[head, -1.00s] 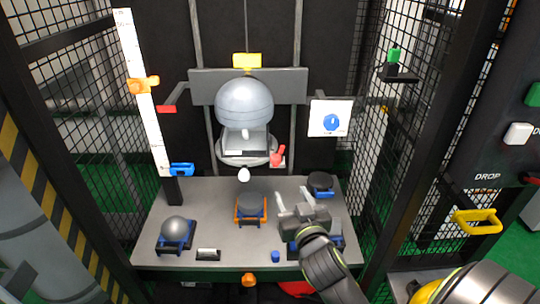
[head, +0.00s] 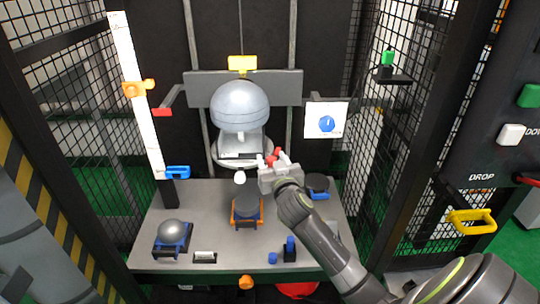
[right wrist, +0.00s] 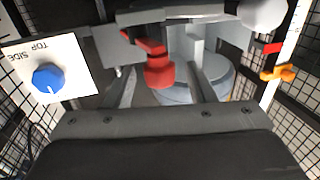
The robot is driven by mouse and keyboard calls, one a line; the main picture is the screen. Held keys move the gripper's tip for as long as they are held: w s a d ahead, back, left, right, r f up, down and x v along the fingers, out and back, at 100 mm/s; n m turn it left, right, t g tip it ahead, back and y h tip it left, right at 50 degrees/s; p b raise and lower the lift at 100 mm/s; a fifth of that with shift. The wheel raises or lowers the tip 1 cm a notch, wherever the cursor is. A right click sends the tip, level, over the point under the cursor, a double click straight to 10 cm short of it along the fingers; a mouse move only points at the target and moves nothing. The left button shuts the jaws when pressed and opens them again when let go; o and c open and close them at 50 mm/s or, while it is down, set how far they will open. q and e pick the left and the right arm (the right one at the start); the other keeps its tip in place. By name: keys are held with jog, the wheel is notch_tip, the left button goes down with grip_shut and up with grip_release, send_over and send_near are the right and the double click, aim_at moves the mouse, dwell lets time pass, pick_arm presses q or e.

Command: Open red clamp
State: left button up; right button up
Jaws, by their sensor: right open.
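The red clamp (head: 271,156) is a small red handle at the lower right of the carriage that holds the grey dome (head: 240,106). In the right wrist view the red clamp (right wrist: 158,66) stands large in the upper middle, between my two fingers. My right gripper (head: 277,160) is open at the clamp, its fingers on either side. Whether a finger touches it cannot be told. In the right wrist view the right gripper (right wrist: 165,85) shows a finger on each side. My left gripper is not in view.
A white panel with a blue knob (head: 327,123) stands right of the clamp. On the grey table (head: 215,247) sit a grey ball (head: 171,230), a dark disc in an orange holder (head: 246,206) and another dark disc (head: 317,182). Mesh walls flank both sides.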

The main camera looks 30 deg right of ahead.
aim_at(268, 158)
jog(key=shift+x, duration=1.3)
jog(key=c, duration=1)
jog(key=shift+w+a+f+m+g+h+b, duration=0.1)
jog(key=shift+f+m+g+h+b, duration=0.15)
jog(key=shift+h+b, duration=0.4)
jog(key=shift+w+a+m+g+h+b, duration=0.15)
jog(key=shift+m+g+h+b, duration=0.3)
jog(key=shift+m+h+b, duration=0.4)
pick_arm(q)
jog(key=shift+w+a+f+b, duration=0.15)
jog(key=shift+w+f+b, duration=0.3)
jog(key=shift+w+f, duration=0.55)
pick_arm(e)
jog(key=shift+r+m+g+h, duration=0.3)
jog(key=shift+g+h, duration=0.1)
jog(key=shift+h, duration=0.2)
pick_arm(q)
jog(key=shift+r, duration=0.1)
